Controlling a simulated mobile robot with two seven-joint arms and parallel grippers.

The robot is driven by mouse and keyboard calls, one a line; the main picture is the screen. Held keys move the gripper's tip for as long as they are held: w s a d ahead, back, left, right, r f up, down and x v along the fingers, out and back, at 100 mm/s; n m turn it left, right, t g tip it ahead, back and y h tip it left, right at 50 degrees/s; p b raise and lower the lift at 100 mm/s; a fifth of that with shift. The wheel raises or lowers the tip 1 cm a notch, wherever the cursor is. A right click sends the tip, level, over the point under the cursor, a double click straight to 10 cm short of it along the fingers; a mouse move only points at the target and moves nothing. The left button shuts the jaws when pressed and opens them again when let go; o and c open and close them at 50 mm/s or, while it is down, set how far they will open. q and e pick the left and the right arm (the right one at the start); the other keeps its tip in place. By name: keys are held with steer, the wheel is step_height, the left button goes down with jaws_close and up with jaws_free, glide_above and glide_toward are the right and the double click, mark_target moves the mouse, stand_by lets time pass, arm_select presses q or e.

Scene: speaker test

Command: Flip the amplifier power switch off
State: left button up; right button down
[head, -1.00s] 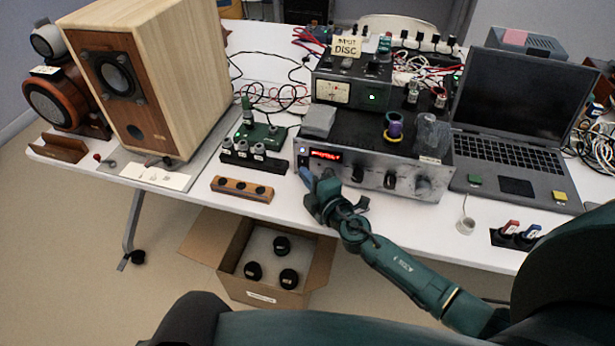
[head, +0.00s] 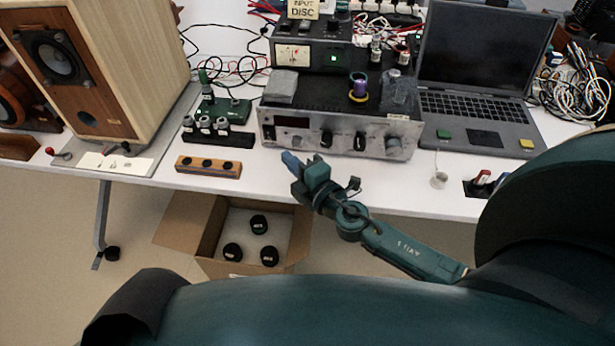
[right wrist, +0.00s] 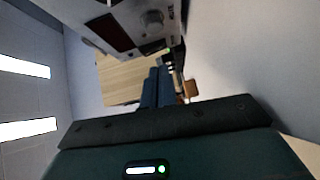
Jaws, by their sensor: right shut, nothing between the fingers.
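The amplifier (head: 340,125) is a silver-fronted unit with a black top on the table. Its display (head: 293,122) is dark, and knobs line its front. The power switch appears to be at the far left of that front (head: 269,132), too small to read its position. My right gripper (head: 289,160) is shut and empty, in front of and below the amplifier's left part, apart from it. In the right wrist view, the shut blue fingers (right wrist: 156,88) show below the amplifier front (right wrist: 130,25), with its dark display and a knob. My left gripper is not in view.
A wooden speaker (head: 110,70) stands left. A green board (head: 225,110) and a wooden block with holes (head: 208,167) lie left of the amplifier. A laptop (head: 485,80) stands right. An open cardboard box (head: 190,225) is below the table edge.

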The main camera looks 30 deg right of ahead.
steer(key=b+v, duration=0.1)
steer(key=v, duration=0.5)
steer(key=shift+s+f, duration=0.1)
steer(key=shift+s+d, duration=0.1)
steer(key=shift+s, duration=0.35)
